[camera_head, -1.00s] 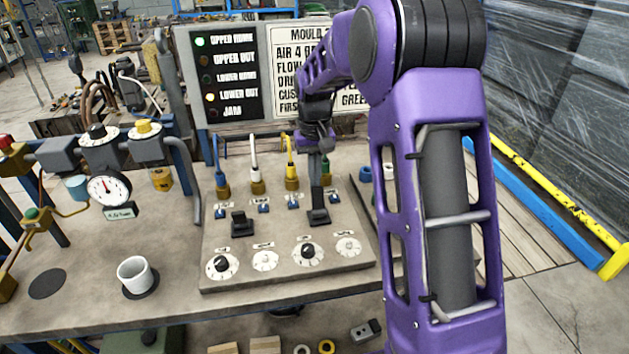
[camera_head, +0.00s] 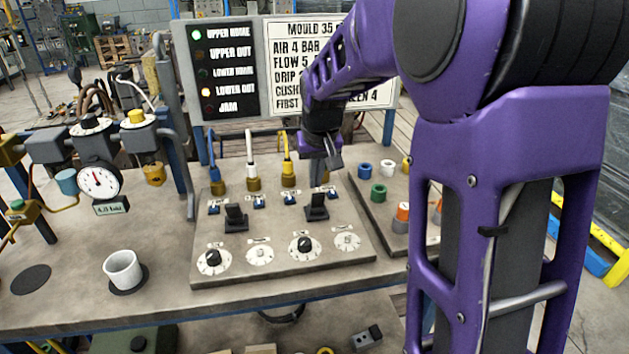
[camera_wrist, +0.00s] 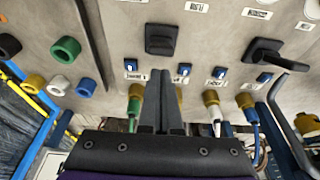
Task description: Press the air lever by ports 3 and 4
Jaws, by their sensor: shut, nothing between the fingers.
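The panel (camera_head: 290,270) carries two black levers. The right lever (camera_head: 317,206) stands in front of the yellow hose (camera_head: 288,145) and the green-hose port, which is largely hidden behind my gripper. The left lever (camera_head: 235,217) stands in front of the blue hose (camera_head: 212,150) and white hose (camera_head: 250,146). My gripper (camera_head: 333,163) is shut and empty, above and behind the right lever, not touching it. In the wrist view, my shut fingers (camera_wrist: 161,78) point towards that same lever (camera_wrist: 160,39), with a gap. The port numbers are too small to read.
The indicator board (camera_head: 222,70) shows the "upper home" and "lower out" lamps lit. Coloured rings (camera_head: 379,193) lie on a tray right of the panel. A white cup (camera_head: 122,269) and pressure gauge (camera_head: 99,180) are at left. Black and white dials (camera_head: 301,246) line the panel front.

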